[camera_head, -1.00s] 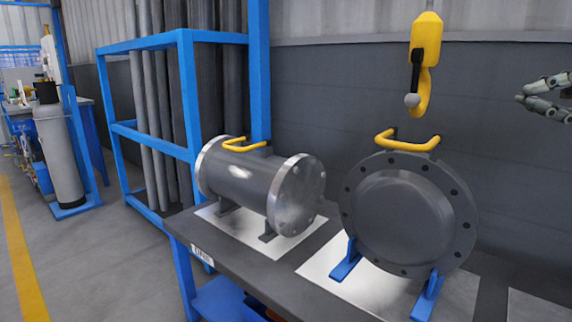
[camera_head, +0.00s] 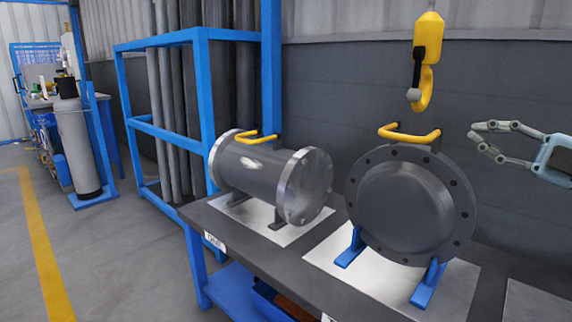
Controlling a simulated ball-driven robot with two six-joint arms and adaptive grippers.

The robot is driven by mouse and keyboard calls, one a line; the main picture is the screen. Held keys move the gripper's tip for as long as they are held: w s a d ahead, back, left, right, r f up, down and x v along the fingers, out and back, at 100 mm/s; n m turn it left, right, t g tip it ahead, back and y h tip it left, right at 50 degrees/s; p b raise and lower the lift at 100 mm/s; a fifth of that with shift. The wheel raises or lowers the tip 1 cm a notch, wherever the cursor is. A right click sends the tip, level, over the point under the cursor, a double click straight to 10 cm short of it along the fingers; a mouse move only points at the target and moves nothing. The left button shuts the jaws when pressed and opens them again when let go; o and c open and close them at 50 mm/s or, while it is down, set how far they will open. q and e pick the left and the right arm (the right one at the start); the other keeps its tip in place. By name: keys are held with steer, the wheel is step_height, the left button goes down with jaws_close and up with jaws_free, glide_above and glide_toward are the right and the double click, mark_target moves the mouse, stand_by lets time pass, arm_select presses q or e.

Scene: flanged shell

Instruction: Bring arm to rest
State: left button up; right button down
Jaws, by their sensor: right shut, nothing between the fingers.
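My right gripper (camera_head: 477,135) reaches in from the right edge, its jointed fingers pointing left. It is shut with nothing between the fingers. It is beside the upper right of the grey round flanged cover (camera_head: 405,208) in the picture and looks apart from it. The cover stands upright on blue supports (camera_head: 424,285) and has a yellow handle (camera_head: 408,134) on top. Left of it lies the grey flanged shell (camera_head: 262,178), a horizontal cylinder with its own yellow handle. My left gripper is out of view.
A yellow hoist hook (camera_head: 425,80) hangs above the cover. The dark bench (camera_head: 245,250) carries light plates under the parts. A blue rack (camera_head: 203,90) with upright pipes stands behind at left. A grey gas cylinder (camera_head: 78,150) stands farther left, with open floor in front.

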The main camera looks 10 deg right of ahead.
steer(key=s+a+f+m+h, duration=0.1)
steer(key=s+f+m+h, duration=0.1)
steer(key=f+m+h, duration=0.35)
steer(key=s+a+f+m+g+h, duration=0.1)
steer(key=s+f+m+h, duration=0.1)
steer(key=f+m+h, duration=0.3)
steer(key=s+a+f+m+h, duration=0.1)
steer(key=s+f+m+h, duration=0.25)
steer(key=f+m, duration=0.3)
steer(key=s+a+f+m+g, duration=0.2)
steer(key=s+a+f+g, duration=0.15)
steer(key=s, duration=0.45)
steer(key=s+a+f+m+g, duration=0.2)
steer(key=s+g, duration=0.2)
steer(key=s, duration=0.3)
steer(key=s+a+f+m+g, duration=0.1)
steer(key=s+a+f+g, duration=0.25)
steer(key=s, duration=0.45)
steer(key=s+d+f+g, duration=0.1)
steer(key=d+f, duration=0.1)
steer(key=f, duration=1.1)
steer(key=s+d+f, duration=0.2)
steer(key=f, duration=1)
steer(key=s+f+g, duration=0.1)
steer(key=s+f, duration=1.4)
steer(key=s, duration=0.3)
steer(key=shift+s+d+f+m, duration=0.15)
steer(key=shift+s+d+m, duration=0.05)
steer(key=shift+d+m, duration=0.2)
